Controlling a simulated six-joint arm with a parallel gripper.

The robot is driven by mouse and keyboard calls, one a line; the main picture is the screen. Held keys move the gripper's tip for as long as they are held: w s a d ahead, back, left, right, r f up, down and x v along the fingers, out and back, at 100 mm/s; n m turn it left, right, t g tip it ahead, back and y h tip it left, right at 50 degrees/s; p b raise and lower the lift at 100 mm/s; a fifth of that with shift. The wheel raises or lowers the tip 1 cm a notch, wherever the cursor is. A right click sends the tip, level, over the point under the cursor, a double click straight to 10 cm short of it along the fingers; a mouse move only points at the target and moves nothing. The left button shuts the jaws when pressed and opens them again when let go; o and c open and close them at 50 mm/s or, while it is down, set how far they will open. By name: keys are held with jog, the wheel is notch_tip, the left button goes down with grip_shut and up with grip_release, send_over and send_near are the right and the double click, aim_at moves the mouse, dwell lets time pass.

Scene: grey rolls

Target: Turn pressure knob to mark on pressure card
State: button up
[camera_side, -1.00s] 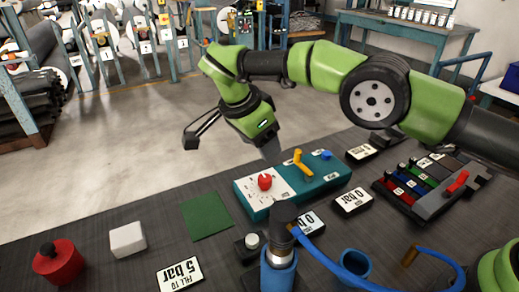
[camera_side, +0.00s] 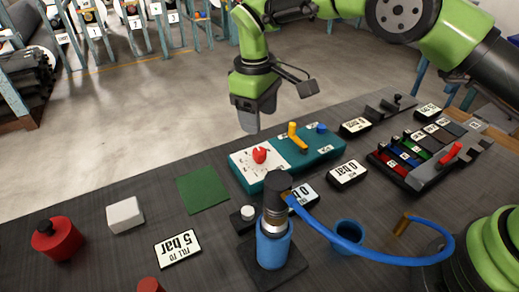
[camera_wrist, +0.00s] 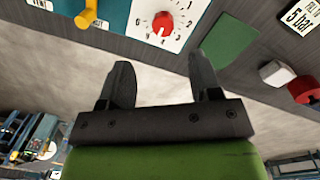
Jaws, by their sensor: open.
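The red pressure knob (camera_side: 260,155) sits on a white dial plate (camera_side: 279,159) on the left part of a teal box. In the wrist view the knob (camera_wrist: 162,22) shows a pale pointer, and marks surround it.
The teal box (camera_side: 325,146) also carries a yellow lever (camera_side: 297,138) and a blue knob (camera_side: 321,128). A display (camera_side: 347,174) reads "0 bar". A blue cylinder (camera_side: 273,247) with a hose stands in front. A green mat (camera_side: 203,189) lies left of the box.

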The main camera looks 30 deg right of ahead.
aim_at(260, 150)
jog(key=n, duration=0.3)
jog(key=shift+d+y, duration=0.1)
jog(key=shift+y, duration=0.2)
jog(key=shift+n, duration=0.4)
jog(key=shift+f, duration=0.25)
notch_tip(260, 150, down, 9)
jog(key=shift+f, duration=0.2)
jog(key=c, duration=0.9)
jog(key=shift+c, duration=0.2)
